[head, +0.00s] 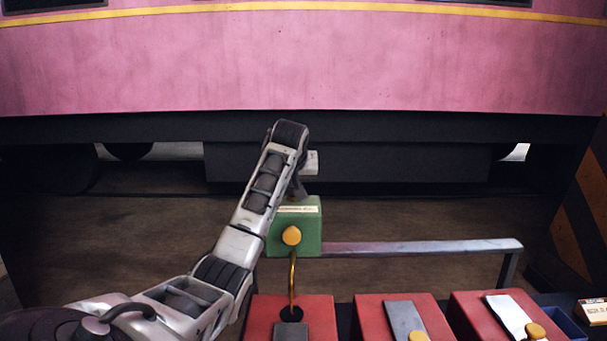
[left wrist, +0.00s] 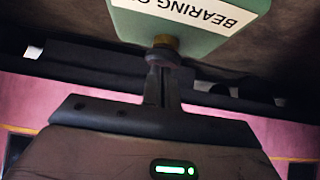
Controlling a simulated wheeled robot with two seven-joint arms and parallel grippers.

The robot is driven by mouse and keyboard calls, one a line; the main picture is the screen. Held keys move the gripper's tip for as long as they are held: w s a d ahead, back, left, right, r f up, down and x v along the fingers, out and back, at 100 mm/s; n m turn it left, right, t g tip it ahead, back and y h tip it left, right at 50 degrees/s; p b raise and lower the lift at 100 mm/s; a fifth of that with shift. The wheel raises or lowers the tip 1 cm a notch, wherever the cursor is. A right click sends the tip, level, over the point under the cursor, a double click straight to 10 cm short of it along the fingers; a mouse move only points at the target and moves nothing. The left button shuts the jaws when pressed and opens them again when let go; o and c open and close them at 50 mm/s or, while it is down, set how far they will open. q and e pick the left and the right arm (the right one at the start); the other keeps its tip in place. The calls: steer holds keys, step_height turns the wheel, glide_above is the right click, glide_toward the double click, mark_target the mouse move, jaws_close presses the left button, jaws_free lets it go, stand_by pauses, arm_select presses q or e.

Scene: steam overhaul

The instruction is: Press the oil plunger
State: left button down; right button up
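The green oil box (head: 309,230) stands behind the red blocks, with a pale label on top and a yellow ball on its front. In the left wrist view the green box (left wrist: 190,22) appears upside down, with a label partly reading "BEARING". The oil plunger (left wrist: 164,54) is a dark knob on a brass collar, sticking out of the box. My left gripper (left wrist: 162,72) points down at it with its fingers together. The fingertips meet the knob's top or sit just off it; I cannot tell which. In the head view my left gripper (head: 299,187) is mostly hidden by its wrist.
A brass pipe (head: 292,280) runs from the box to a red block (head: 310,318). More red blocks (head: 405,312) with plates stand to the right. A grey rail (head: 430,247) extends right from the box. A pink train carriage (head: 300,60) fills the back.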

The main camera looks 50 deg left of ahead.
arm_select(q)
steer(key=shift+f, duration=0.35)
